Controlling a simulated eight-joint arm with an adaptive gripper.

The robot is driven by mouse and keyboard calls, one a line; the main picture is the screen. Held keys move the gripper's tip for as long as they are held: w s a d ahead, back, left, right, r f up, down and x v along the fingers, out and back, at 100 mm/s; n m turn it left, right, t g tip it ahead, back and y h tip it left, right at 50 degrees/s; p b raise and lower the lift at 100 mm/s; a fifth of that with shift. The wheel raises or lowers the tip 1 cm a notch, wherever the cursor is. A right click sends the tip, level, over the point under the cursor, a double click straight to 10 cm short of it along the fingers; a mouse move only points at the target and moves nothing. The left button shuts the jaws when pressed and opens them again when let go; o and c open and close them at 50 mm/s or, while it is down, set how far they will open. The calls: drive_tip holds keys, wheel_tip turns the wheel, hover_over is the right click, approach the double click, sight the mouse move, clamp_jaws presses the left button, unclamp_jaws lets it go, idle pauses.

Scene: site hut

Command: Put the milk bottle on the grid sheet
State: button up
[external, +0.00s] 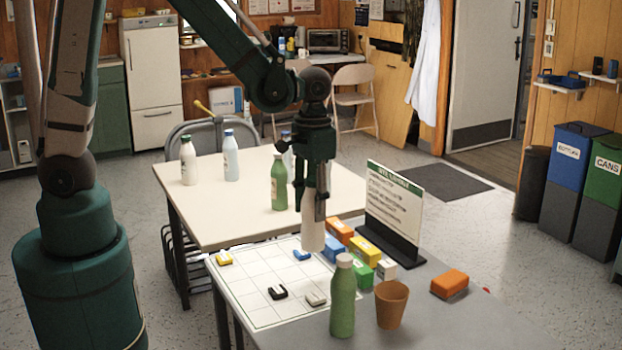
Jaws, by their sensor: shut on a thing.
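My gripper (314,190) is shut on a pale, cream-white bottle (313,234), which I take to be the milk bottle. It hangs roughly upright, and the gripper covers its upper part, so its cap is hidden. The bottle's lower end shows in front of the grid sheet's back right part. I cannot tell exactly how high it is over the surface. The white grid sheet (247,290) lies on the near grey table. On the sheet are a yellow piece (224,259), a blue piece (302,255), a black piece (278,293) and a grey piece (316,299).
Right of the sheet are several coloured blocks (364,251), a standing sign (395,205), a green bottle (342,300), a brown cup (391,304) and an orange block (450,283). Several other bottles, one white with a green cap (188,163), stand on the cream table (220,207) behind.

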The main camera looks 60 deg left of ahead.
sight(313, 193)
drive_tip(key=shift+f+b, duration=0.35)
drive_tip(key=shift+f, duration=2.05)
drive_tip(key=shift+f+b, duration=0.35)
drive_tip(key=shift+f, duration=1.85)
drive_tip(key=o, duration=1.1)
drive_tip(key=shift+c, duration=0.2)
drive_tip(key=shift+r+p, duration=0.95)
drive_tip(key=shift+r, duration=5.2)
